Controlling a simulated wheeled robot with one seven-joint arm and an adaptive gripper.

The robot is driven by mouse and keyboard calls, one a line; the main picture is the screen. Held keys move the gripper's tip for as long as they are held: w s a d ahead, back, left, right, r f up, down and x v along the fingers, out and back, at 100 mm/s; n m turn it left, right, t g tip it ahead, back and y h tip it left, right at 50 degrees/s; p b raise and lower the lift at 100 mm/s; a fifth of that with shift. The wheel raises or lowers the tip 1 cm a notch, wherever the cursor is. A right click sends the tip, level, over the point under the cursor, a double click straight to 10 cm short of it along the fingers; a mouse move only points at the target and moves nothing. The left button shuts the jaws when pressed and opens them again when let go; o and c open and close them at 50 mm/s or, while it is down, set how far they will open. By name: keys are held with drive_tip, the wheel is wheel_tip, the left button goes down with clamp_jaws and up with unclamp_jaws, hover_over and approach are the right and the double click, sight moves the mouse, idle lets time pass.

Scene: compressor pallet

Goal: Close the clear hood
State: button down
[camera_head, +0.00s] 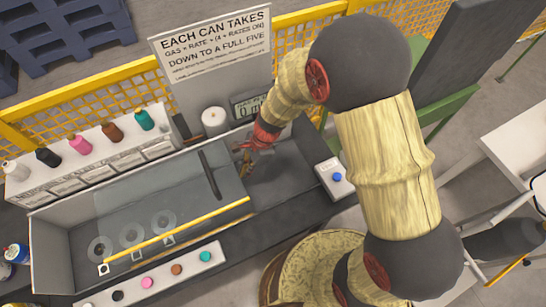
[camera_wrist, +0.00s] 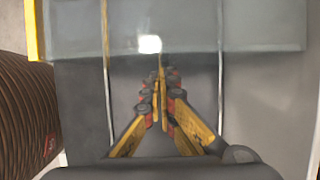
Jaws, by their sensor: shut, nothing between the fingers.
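The clear hood (camera_head: 170,200) is a see-through panel over the left and middle part of a long grey box, with a yellow strip (camera_head: 180,234) along its front. Several ring shapes show through it. A dark bar (camera_head: 210,175) stands near its right part. My gripper (camera_head: 246,168) is at the right end of the hood, over the uncovered right part of the box. In the wrist view the shut, empty fingertips (camera_wrist: 161,78) are close to the edge of a translucent panel (camera_wrist: 190,25). I cannot tell whether they touch it.
A white canister (camera_head: 215,121) and a small display (camera_head: 250,106) stand behind the box. Coloured bottles (camera_head: 79,145) line the back left ledge. A strip with coloured discs (camera_head: 176,269) lies in front. A blue-button box (camera_head: 335,178) is at right.

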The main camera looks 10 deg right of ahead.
sight(203, 184)
drive_tip(key=s+a+p, duration=0.1)
drive_tip(key=s+a, duration=0.1)
drive_tip(key=a, duration=0.4)
drive_tip(key=s+a+p, duration=0.1)
drive_tip(key=s+a, duration=0.1)
drive_tip(key=a, duration=0.5)
drive_tip(key=s+a+p, duration=0.1)
drive_tip(key=s+a, duration=0.1)
drive_tip(key=a, duration=0.4)
drive_tip(key=shift+s+a, duration=0.15)
drive_tip(key=shift+a, duration=0.15)
drive_tip(key=shift+w+d, duration=0.25)
drive_tip(key=shift+d, duration=0.1)
drive_tip(key=d, duration=0.1)
drive_tip(key=w+d, duration=0.1)
drive_tip(key=shift+d, duration=0.4)
drive_tip(key=p+v, duration=0.2)
drive_tip(key=v, duration=0.8)
drive_tip(key=shift+s+d, duration=0.2)
